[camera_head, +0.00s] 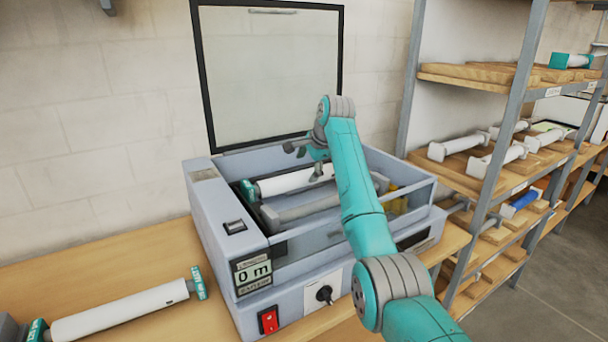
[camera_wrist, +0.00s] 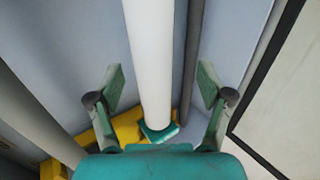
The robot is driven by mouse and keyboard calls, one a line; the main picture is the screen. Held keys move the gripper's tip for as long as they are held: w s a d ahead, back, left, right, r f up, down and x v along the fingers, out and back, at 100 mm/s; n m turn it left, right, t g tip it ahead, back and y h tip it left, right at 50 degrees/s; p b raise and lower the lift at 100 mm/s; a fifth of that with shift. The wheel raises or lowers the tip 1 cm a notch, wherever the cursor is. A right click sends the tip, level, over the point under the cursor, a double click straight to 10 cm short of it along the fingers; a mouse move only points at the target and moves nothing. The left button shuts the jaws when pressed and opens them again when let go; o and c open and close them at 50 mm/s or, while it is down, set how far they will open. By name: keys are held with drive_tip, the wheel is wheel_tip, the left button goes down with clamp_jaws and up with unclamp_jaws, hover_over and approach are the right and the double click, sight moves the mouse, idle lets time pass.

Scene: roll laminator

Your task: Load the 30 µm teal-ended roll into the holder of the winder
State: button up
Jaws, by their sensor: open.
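A white roll with teal ends (camera_head: 283,183) lies inside the open winder (camera_head: 215,205). The wrist view shows the roll (camera_wrist: 150,50) with one teal end (camera_wrist: 160,132) close to yellow supports (camera_wrist: 130,128). Whether it is fully seated there I cannot tell. My gripper (camera_head: 308,158) is above the roll; in the wrist view my gripper (camera_wrist: 160,88) is open, with one finger on each side of the roll and gaps between. A second white teal-ended roll (camera_head: 120,312) lies on the table at the left. No thickness marking is readable on either roll.
The winder's framed lid (camera_head: 270,75) stands open against the wall. A grey bar (camera_head: 300,208) runs in front of the roll inside. The winder's front has a "0 m" display (camera_head: 254,274) and red switch (camera_head: 269,320). A shelf rack (camera_head: 470,165) with more rolls stands at the right.

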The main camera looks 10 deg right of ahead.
drive_tip(key=v, duration=0.7)
drive_tip(key=shift+s+r, duration=0.15)
drive_tip(key=shift+r, duration=0.05)
